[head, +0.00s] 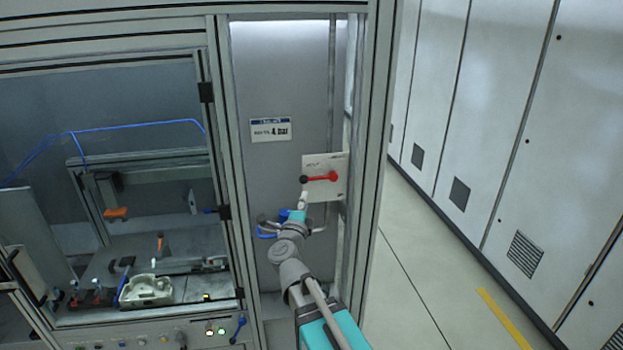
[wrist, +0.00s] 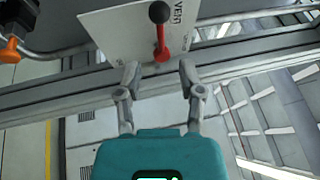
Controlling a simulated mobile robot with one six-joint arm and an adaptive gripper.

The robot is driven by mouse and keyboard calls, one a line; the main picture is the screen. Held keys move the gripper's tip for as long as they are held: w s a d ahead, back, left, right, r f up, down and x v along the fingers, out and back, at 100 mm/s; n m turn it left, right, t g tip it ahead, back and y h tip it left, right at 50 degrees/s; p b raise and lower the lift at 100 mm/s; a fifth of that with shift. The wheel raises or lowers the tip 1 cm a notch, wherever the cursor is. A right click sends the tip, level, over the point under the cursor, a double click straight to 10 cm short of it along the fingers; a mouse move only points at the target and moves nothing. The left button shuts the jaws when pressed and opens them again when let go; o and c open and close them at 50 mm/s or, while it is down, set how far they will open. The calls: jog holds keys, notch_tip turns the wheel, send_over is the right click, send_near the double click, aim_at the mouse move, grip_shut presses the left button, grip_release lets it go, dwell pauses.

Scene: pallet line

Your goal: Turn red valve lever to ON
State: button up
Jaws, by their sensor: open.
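The red valve lever (head: 320,178) is mounted on a pale plate (head: 340,190) inside the right cabinet bay. It lies roughly horizontal, its black knob (head: 304,179) at the left end. In the wrist view the red lever (wrist: 161,45) runs up from its pivot to the black knob (wrist: 159,12), beside the word VENT on the plate (wrist: 115,30). My gripper (wrist: 159,76) is open and empty, its fingers spread below the lever's pivot end in that view. In the head view my gripper (head: 303,200) is just below the knob; contact cannot be told.
A metal frame post (head: 373,160) stands right of the plate. A workstation (head: 150,265) with fixtures is on the left; open floor lies right.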

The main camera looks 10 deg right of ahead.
aim_at(312, 179)
jog(key=p+x, duration=0.1)
jog(key=x, duration=0.9)
jog(key=shift+w+d+p, duration=0.1)
jog(key=shift+w+p, duration=0.2)
jog(key=shift+p, duration=0.05)
grip_shut()
